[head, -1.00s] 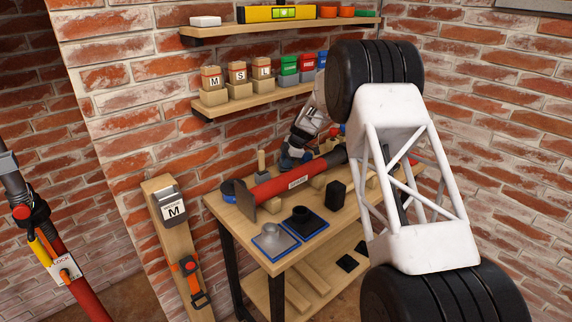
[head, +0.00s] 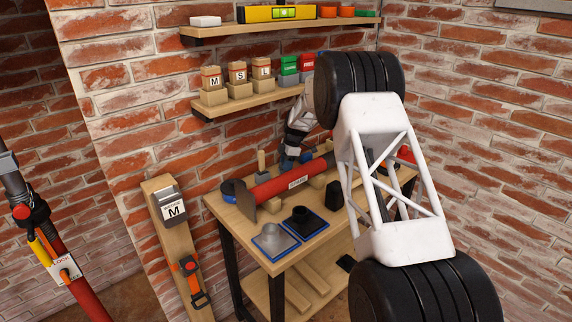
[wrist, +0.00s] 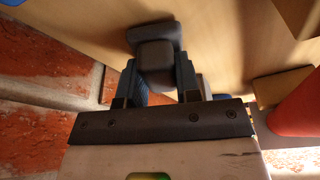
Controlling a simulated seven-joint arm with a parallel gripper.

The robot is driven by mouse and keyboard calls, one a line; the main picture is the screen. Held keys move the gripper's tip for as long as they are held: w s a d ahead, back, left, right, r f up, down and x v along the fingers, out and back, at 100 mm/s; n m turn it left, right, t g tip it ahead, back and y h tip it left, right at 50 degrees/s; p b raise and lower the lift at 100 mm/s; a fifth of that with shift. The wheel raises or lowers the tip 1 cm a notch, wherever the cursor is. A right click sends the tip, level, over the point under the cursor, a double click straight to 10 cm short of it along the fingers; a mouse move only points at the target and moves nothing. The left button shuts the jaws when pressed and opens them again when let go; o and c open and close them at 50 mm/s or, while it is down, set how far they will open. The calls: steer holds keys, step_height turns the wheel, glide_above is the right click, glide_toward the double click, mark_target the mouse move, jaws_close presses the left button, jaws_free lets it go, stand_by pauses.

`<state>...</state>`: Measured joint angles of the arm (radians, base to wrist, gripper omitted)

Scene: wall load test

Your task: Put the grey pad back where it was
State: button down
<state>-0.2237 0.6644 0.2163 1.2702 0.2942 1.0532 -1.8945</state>
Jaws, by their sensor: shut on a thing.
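My gripper (wrist: 158,82) is shut on a dark grey pad (wrist: 155,52) with a block-like grip and a wider plate. In the wrist view the pad is close over the wooden bench top (wrist: 90,20); I cannot tell whether it touches. In the head view my gripper (head: 288,162) is low at the back of the workbench (head: 240,217), behind the red tube (head: 280,187), and the pad cannot be made out there. Two other pads, a grey one with a blue edge (head: 271,238) and a black one with a blue edge (head: 305,221), lie at the front.
The red tube lies along the bench on wooden supports, close to my gripper. A black block (head: 336,196) stands right of the front pads. The shelf with labelled boxes (head: 238,84) is above the bench, against the brick wall. A wooden post (head: 165,220) stands left.

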steer(key=shift+f, duration=0.15)
steer(key=c, duration=0.8)
jaws_free()
steer(key=shift+v, duration=2.15)
